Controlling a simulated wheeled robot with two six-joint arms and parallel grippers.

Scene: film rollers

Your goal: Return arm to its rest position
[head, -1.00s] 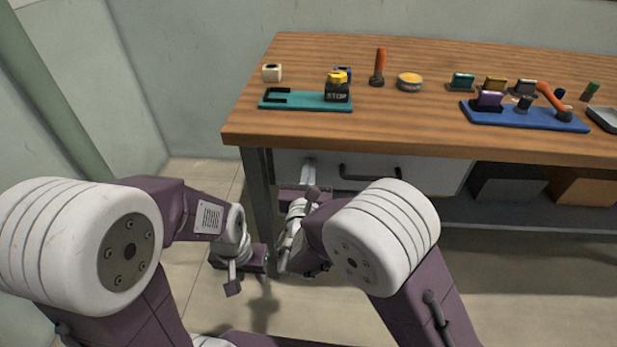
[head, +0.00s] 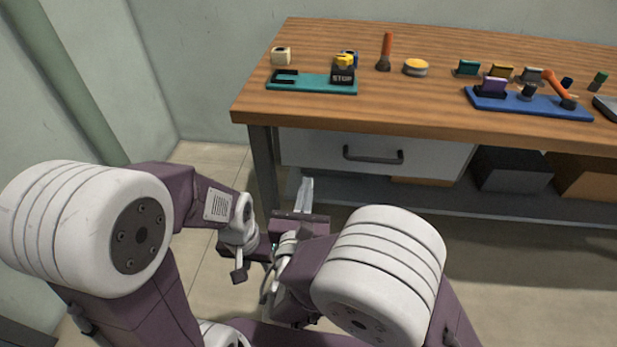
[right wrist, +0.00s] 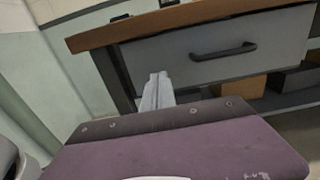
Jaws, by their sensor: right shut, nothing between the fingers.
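My right gripper (head: 306,194) shows in the head view in front of the workbench's left end, below the tabletop and near the drawer's left side. Its pale fingers are together and hold nothing. The same fingers show in the right wrist view (right wrist: 156,92), with the drawer behind them. My left arm comes in from the left and bends down beside the right one. The left gripper (head: 262,250) is low near the bench's left leg, partly hidden by arm parts; its fingers cannot be made out.
The workbench (head: 420,110) carries a teal tray (head: 312,88), a blue tray (head: 530,107) and several small items. Its grey drawer (head: 310,150) is shut, with a dark handle (head: 373,155). Boxes stand on the lower shelf. Open floor lies left of the bench.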

